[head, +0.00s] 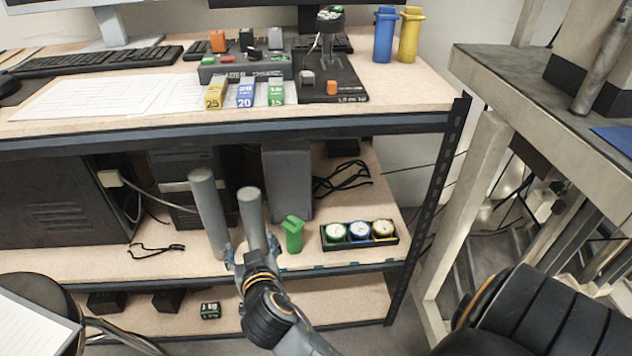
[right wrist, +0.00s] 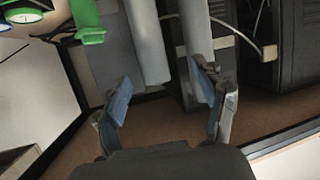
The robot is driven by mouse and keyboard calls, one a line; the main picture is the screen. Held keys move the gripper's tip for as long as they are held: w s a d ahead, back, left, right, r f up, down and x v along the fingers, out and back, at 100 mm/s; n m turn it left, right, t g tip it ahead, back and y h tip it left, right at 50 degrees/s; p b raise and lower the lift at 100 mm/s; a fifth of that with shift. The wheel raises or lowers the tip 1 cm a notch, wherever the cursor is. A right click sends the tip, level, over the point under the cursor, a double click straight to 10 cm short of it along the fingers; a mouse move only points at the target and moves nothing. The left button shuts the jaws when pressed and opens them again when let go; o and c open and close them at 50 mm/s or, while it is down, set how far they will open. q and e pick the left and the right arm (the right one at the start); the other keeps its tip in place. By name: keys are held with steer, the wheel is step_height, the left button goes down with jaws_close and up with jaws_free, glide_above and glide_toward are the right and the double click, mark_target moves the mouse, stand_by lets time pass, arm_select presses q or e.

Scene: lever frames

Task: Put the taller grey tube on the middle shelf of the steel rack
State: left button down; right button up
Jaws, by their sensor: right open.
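Two grey tubes stand on the middle level (head: 60,262) of a dark steel frame with a wooden top. The taller grey tube (head: 206,210) is on the left, and the shorter grey tube (head: 251,215) is to its right. My right gripper (head: 243,256) is open, in front of the shorter tube's lower part. In the right wrist view, turned over, the shorter tube (right wrist: 147,45) shows between the fingertips (right wrist: 163,85). The taller tube (right wrist: 194,40) runs partly behind one finger. I see no contact. My left gripper is out of view.
A green object (head: 292,235) and a tray of gauges (head: 325,244) stand right of the tubes. A grey box (head: 288,175) and a dark computer case (head: 165,165) stand behind. A steel post (head: 428,205) bounds the right.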

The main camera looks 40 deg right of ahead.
steer(key=s+f+n+g+y, duration=0.2)
steer(key=s+f+g, duration=0.2)
steer(key=s, duration=0.8)
steer(key=s+f+n+g+y, duration=0.3)
steer(key=s+f+g, duration=0.2)
steer(key=s, duration=0.8)
steer(key=shift+a+f+g, duration=0.3)
steer(key=shift+f, duration=0.65)
steer(key=shift+w, duration=0.1)
